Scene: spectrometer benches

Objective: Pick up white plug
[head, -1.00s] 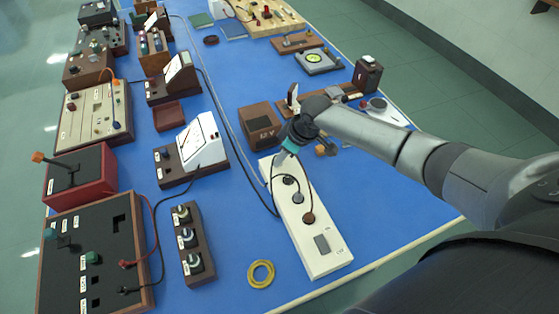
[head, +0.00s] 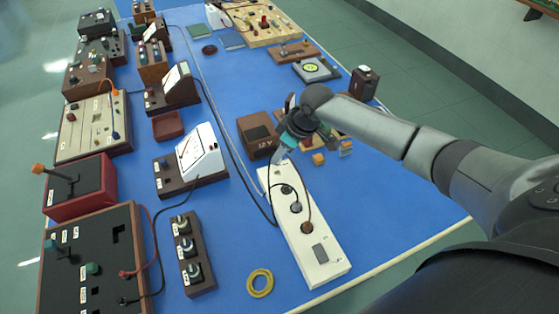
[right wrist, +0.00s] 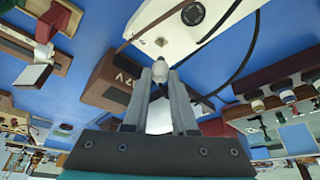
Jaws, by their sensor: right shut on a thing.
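My right gripper (head: 279,158) is shut on the white plug at the far end of the white power strip (head: 318,255). In the right wrist view the white plug (right wrist: 160,71) sits between the two fingertips, below a small dark spot on the white strip (right wrist: 165,30). I cannot tell whether the plug is clear of the strip. In the head view the gripper and wrist hide the plug. My left gripper is in neither view.
A brown 12 V box (head: 258,136) stands just beyond the strip's far end. Dark cables run beside and over the strip. A three-knob box (head: 203,255) and a yellow ring (head: 260,283) lie to the left.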

